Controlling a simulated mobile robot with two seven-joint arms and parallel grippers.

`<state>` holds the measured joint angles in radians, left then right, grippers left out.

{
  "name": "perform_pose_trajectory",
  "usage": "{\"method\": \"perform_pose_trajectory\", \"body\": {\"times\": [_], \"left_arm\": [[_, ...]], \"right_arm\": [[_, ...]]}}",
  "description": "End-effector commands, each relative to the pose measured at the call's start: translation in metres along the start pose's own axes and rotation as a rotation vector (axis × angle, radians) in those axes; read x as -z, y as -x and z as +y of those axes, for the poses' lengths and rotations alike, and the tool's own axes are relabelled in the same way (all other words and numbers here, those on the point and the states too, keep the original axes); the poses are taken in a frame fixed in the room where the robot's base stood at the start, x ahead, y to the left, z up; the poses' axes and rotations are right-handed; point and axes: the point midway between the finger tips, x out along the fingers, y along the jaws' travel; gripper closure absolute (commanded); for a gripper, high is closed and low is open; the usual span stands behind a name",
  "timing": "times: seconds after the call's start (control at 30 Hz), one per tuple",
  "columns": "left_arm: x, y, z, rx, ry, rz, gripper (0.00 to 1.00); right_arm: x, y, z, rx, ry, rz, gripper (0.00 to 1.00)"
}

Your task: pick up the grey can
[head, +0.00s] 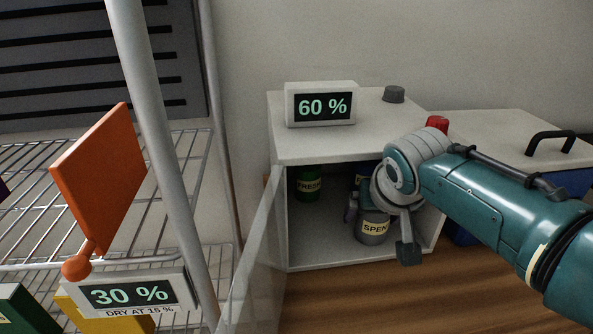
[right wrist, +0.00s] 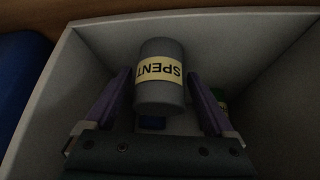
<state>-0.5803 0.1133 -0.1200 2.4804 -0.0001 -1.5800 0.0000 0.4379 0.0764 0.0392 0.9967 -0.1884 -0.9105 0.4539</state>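The grey can (head: 374,229), with a cream label reading SPENT, stands inside the open white cabinet (head: 345,263). The right wrist view shows the can (right wrist: 160,97) between the two purple fingers of my right gripper (right wrist: 158,73). The fingers are spread on either side of it, with narrow gaps seeming to show near the tips. In the head view my right gripper (head: 380,228) reaches into the cabinet from the right and its wrist hides part of the can. My left gripper is not in view.
Inside the cabinet are a green can labelled FRESH (head: 308,185) and a dark blue labelled can (head: 362,174), partly hidden. A 60 % display (head: 321,86) and dark knob (head: 394,94) sit on top. A wire rack (head: 190,180) and clear door (head: 255,270) stand left.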

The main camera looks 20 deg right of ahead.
Motion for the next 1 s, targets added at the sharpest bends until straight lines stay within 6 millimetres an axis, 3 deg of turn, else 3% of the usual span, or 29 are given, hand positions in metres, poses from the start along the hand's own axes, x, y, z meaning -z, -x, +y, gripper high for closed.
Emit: {"method": "perform_pose_trajectory", "body": {"times": [0.07, 0.7, 1.0], "left_arm": [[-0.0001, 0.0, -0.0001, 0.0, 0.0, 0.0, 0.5], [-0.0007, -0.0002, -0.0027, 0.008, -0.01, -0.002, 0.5], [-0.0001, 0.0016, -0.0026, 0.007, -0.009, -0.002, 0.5]], "right_arm": [[-0.0002, 0.0, 0.0, 0.0, 0.0, 0.0, 0.21], [-0.0006, -0.0001, -0.0001, 0.0, 0.0, -0.001, 0.93], [-0.0004, 0.002, -0.0002, 0.0, 0.0, -0.001, 0.95]]}}
